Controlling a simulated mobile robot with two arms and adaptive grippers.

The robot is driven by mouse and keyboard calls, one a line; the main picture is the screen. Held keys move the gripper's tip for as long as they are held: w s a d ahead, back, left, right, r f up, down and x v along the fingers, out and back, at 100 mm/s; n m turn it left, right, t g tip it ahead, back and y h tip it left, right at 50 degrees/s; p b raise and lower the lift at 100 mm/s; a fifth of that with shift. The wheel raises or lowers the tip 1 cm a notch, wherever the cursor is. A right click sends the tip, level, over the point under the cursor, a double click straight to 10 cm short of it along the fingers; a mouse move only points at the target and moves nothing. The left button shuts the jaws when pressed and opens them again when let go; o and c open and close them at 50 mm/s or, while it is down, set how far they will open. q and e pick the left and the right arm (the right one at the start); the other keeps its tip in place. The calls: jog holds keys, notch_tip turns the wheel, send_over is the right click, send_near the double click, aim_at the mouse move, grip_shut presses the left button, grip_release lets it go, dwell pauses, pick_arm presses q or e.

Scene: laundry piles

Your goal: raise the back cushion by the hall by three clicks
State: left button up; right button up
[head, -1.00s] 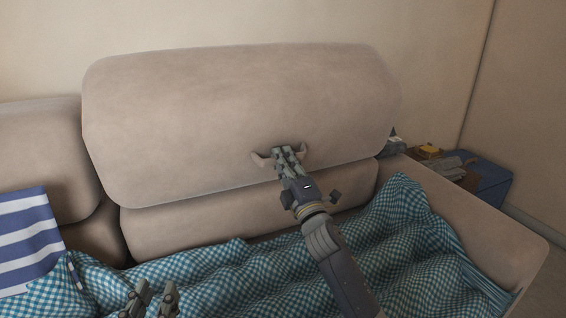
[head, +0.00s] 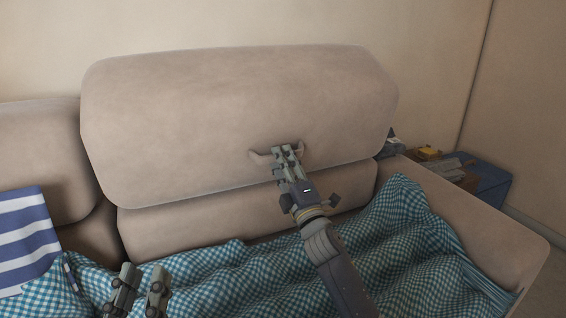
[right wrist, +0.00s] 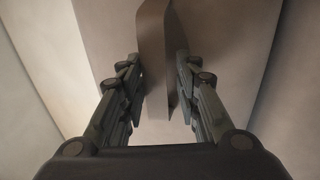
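The beige back cushion (head: 230,105) stands large in the middle of the head view, above a lower cushion (head: 200,222) of the sofa. A strap-like handle (head: 259,157) is on its front, low and right of centre. My right gripper (head: 287,150) is at this handle.
A teal checked cloth (head: 240,275) covers the seat. A blue-and-white striped cloth (head: 28,235) lies at the left, before another back cushion (head: 35,150). The sofa arm (head: 470,215) is at the right, with a blue box (head: 488,185) and small items beyond it.

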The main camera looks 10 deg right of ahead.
jog(key=v, duration=1.2)
jog(key=shift+s, duration=0.1)
